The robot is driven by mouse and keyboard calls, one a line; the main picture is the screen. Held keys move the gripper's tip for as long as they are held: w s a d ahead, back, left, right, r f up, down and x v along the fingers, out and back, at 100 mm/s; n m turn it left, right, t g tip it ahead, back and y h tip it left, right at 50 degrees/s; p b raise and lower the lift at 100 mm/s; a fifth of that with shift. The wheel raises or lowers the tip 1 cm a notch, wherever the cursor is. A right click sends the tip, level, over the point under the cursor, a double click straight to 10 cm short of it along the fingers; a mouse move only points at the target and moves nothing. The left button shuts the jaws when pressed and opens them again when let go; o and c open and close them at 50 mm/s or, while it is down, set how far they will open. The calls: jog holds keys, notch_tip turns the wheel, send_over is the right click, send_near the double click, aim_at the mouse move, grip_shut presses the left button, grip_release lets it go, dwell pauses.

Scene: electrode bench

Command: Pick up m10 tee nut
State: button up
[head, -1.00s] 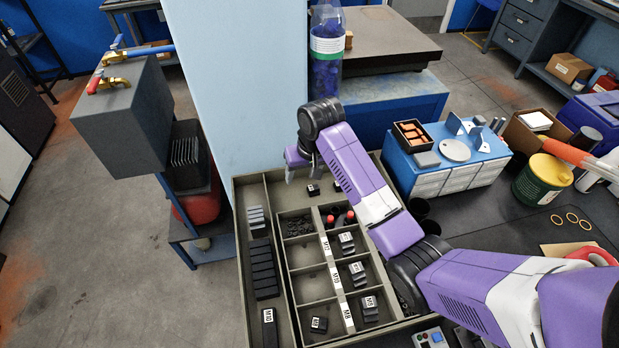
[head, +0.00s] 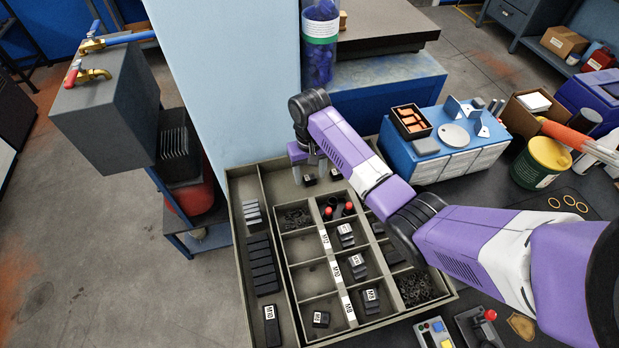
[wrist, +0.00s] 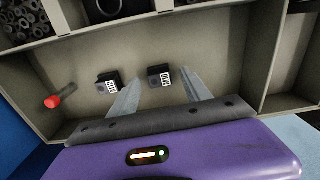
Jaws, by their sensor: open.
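Two small black tee nuts with white labels lie on the floor of the grey tray's back compartment. In the wrist view, the right tee nut (wrist: 160,76) has a label that looks like M10 upside down. The left tee nut (wrist: 107,84) has a tilted label that I cannot read surely. My gripper (wrist: 164,76) is open. Its fingers point down around the right nut, one at each side, with no clear contact; the left nut is outside the left finger. In the head view, my gripper (head: 308,166) hangs over the compartment beside both small nuts.
The divided tray (head: 237,225) has low walls and dividers close around. A red-tipped part (wrist: 53,101) lies left in the wrist view. Several labelled black blocks sit in other cells. A long block marked M10 (head: 271,322) lies front left. A light blue column (head: 228,80) stands behind.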

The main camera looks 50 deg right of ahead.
jog(key=shift+f, duration=0.45)
grip_shut()
jog(key=shift+r, duration=0.15)
